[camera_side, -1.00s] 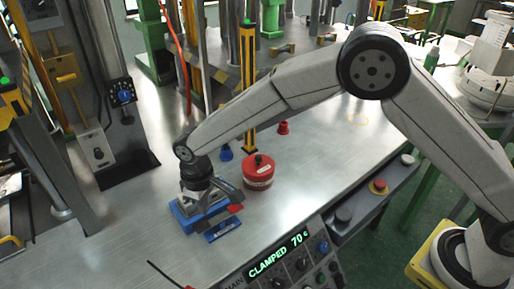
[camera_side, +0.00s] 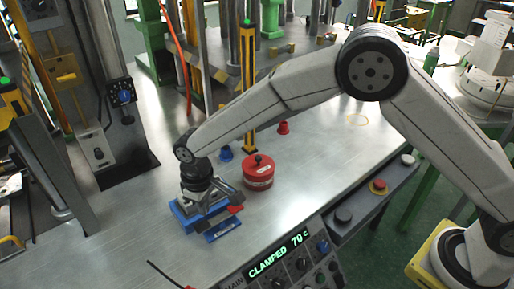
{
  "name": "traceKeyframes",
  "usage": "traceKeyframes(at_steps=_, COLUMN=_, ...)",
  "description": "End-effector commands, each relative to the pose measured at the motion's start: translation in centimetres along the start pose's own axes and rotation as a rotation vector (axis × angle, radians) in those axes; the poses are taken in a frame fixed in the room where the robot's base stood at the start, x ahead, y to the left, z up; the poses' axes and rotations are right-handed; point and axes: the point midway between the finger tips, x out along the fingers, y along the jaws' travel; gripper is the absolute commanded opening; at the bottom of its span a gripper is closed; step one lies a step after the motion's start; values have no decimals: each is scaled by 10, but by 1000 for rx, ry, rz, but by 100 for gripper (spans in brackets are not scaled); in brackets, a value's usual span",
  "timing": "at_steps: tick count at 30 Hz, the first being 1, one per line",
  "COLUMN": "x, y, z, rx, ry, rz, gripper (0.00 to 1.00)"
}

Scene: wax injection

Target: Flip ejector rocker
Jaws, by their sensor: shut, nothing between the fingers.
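My gripper (camera_side: 208,205) points down over a small blue fixture (camera_side: 184,222) at the front of the metal bench. Its fingers look closed and low at the fixture, with no object visible in them; I cannot tell whether they touch it. A small red part (camera_side: 235,209) shows just right of the fingers, and a blue label plate (camera_side: 222,230) lies in front. I cannot make out for certain which part is the ejector rocker; the gripper hides part of the fixture.
A red round pot (camera_side: 258,173) with a black knob stands right of the gripper. Blue (camera_side: 226,154) and red (camera_side: 283,128) small pieces stand behind. The control panel (camera_side: 290,265) reads "CLAMPED 70 C". A yellow-black post (camera_side: 249,90) rises behind the pot. Bench is clear left of the fixture.

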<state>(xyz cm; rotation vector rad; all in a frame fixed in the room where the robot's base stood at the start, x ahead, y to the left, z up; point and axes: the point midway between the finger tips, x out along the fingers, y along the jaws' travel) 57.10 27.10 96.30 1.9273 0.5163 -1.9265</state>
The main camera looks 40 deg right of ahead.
Motion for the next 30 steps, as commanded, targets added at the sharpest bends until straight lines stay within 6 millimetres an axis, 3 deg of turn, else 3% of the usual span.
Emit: traceKeyframes(at_steps=30, x=11, y=0, z=0, rx=0, ry=-1, rz=0, gripper=0)
